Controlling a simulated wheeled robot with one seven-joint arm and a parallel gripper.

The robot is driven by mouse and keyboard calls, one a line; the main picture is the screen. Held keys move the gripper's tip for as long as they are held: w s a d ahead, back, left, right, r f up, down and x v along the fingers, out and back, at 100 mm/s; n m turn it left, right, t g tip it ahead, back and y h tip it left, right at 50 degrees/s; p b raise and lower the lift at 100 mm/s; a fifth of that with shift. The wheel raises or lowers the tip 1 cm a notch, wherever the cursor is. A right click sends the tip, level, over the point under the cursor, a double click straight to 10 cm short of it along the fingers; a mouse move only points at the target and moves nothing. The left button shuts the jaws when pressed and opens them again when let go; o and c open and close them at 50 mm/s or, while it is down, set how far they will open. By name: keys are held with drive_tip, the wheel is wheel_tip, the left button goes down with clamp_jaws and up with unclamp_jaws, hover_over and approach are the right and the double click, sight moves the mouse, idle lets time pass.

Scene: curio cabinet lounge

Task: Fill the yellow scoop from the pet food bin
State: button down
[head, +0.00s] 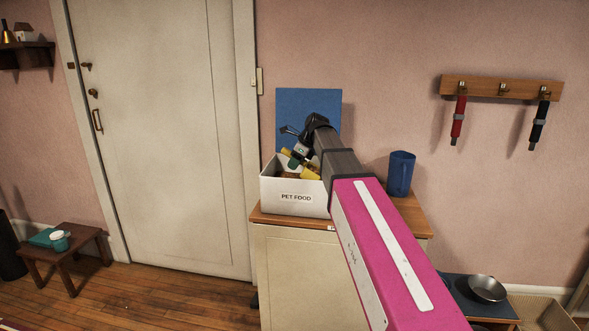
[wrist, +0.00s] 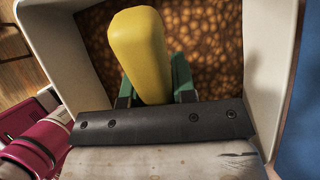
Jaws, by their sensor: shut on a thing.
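The white bin (head: 283,196) labelled "PET FOOD" stands on the wooden-topped cabinet. Brown kibble (wrist: 205,40) covers its inside floor in the wrist view. My gripper (head: 294,160) is over the bin, pointing down into it. Its green fingers are shut on the yellow scoop (wrist: 140,50), which also shows in the head view (head: 311,173). In the wrist view the yellow part runs up from between the fingers, over the kibble. I cannot tell whether the scoop touches the kibble or holds any.
A blue pitcher (head: 401,173) stands right of the bin on the cabinet top (head: 418,221). A blue panel (head: 292,104) rises behind the bin. A metal bowl (head: 487,288) sits low at the right. A small stool (head: 75,255) with a cup stands at the left.

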sight(290, 151)
drive_tip(key=shift+r, duration=3.5)
drive_tip(key=shift+r, duration=0.1)
